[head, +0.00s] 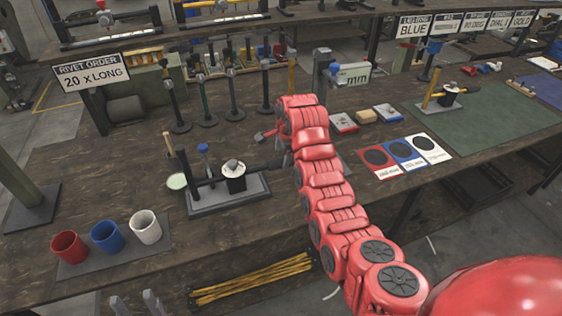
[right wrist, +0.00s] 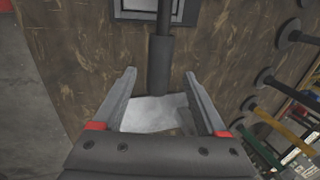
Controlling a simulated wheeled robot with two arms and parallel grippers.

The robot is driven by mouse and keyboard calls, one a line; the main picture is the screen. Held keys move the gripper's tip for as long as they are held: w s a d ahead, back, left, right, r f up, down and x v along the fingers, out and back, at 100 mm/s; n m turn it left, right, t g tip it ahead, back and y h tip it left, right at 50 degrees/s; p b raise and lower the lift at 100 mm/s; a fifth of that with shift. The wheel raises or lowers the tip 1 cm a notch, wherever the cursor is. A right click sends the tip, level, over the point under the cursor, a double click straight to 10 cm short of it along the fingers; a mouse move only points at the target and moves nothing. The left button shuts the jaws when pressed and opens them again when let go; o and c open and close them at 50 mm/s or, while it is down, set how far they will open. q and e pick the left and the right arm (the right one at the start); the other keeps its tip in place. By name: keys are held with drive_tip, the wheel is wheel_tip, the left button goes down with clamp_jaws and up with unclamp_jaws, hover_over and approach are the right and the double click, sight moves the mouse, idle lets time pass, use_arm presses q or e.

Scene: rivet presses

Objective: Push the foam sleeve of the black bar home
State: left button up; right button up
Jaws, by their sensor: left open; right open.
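The black bar extends from a small press (head: 233,180) on a grey base plate (head: 228,199) in the head view. The bar (right wrist: 164,18) runs down from the plate in the right wrist view. The dark foam sleeve (right wrist: 161,65), thicker than the bar, covers its near end. My right gripper (head: 285,158) is at the bar's right end; its open fingers (right wrist: 160,73) stand either side of the sleeve with gaps. I cannot tell whether a grey patch between the fingers touches the sleeve. My left gripper (head: 136,304) is open and empty at the bottom edge, far from the press.
Red (head: 69,247), blue (head: 107,237) and white (head: 145,227) cups stand left of the press. Several upright black stands (head: 205,105) are behind it. Colour cards (head: 404,156) lie right of my right arm. The table's front edge is close to the press.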

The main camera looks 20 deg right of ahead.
sight(281, 160)
drive_tip(key=shift+p+x, duration=0.3)
drive_tip(key=shift+x, duration=1.7)
clamp_jaws()
